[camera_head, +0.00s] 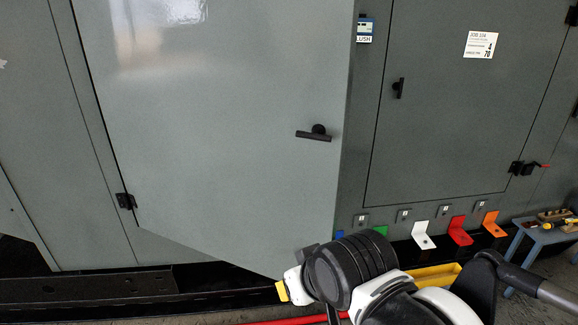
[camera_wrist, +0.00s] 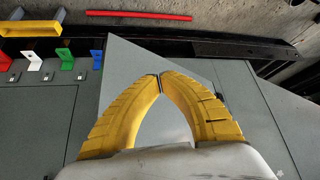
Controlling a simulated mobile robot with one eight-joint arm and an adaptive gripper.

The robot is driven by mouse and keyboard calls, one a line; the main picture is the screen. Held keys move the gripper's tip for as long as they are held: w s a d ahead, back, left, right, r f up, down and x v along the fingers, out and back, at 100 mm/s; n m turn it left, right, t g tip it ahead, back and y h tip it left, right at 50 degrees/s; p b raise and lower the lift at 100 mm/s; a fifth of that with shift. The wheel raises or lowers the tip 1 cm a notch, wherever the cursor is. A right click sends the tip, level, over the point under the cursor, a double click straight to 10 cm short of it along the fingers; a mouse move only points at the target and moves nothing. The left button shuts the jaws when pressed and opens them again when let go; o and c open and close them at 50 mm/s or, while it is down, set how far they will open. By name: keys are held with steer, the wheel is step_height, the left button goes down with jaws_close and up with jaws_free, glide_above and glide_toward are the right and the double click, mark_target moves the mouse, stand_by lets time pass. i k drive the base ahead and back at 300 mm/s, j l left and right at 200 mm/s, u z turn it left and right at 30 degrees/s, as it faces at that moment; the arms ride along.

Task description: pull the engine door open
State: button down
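The engine door (camera_head: 220,110) is a large grey panel in the head view, hinged at its left and standing partly open, its free right edge swung out. Its black handle (camera_head: 315,133) is near that edge. In the wrist view the picture is turned over, and the door's corner and grey face (camera_wrist: 118,70) show behind my fingers. My gripper (camera_wrist: 160,78) has its two yellow fingers meeting at the tips, with nothing visible between them. In the head view my gripper (camera_head: 283,290) is at the door's lower free corner, mostly hidden by my wrist. Contact cannot be told.
A second grey door (camera_head: 450,120) with a small handle is at right. Coloured brackets, including a white one (camera_head: 423,234) and a red one (camera_head: 459,230), stick out below it. A blue table (camera_head: 540,235) stands far right. A red bar (camera_wrist: 140,15) and a yellow tray (camera_wrist: 30,28) lie low down.

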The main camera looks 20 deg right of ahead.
mark_target(204, 104)
steer(key=i+l+u, duration=0.25)
steer(key=l, duration=0.65)
steer(key=i+l+u, duration=0.2)
steer(key=l, duration=0.7)
steer(key=l+u, duration=0.25)
steer(key=l, duration=0.7)
